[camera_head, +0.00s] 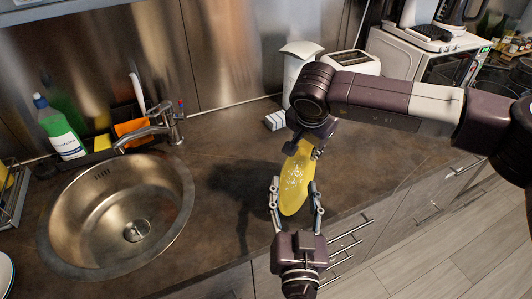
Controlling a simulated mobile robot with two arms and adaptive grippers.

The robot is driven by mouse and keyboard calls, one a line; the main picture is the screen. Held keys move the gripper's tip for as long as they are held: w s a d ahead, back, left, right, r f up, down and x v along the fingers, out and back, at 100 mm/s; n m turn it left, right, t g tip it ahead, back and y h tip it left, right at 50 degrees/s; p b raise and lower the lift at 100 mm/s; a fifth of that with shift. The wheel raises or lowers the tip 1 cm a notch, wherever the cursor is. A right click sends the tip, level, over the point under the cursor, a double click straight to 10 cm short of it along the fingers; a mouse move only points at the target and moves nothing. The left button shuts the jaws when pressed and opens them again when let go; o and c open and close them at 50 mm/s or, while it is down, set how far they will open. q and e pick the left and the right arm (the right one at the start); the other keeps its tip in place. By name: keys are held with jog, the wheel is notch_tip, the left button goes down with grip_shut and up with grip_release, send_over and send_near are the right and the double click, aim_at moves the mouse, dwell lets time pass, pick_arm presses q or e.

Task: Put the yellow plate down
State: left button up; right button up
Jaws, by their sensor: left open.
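The yellow plate (294,182) is steeply tilted and seen nearly side-on near the counter's front edge. My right gripper (305,150) is at its upper end and appears shut on it; its fingers are partly hidden. My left gripper (294,188) is open below, with one finger on each side of the plate's lower part. I cannot tell whether these fingers touch the plate. A dark shadow lies on the counter to the left of the plate.
The brown counter (225,190) has free room between the plate and the round sink (80,215). A white toaster (345,63), a white canister (297,65) and a microwave (425,60) stand at the back. A green bottle (58,130) stands behind the sink.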

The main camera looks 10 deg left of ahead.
pick_arm(q)
jog(key=s+d, duration=0.1)
jog(key=s, duration=1)
jog(key=shift+s+d, duration=0.35)
jog(key=shift+s, duration=0.05)
pick_arm(e)
jog(key=o, duration=0.8)
jog(key=v, duration=1.2)
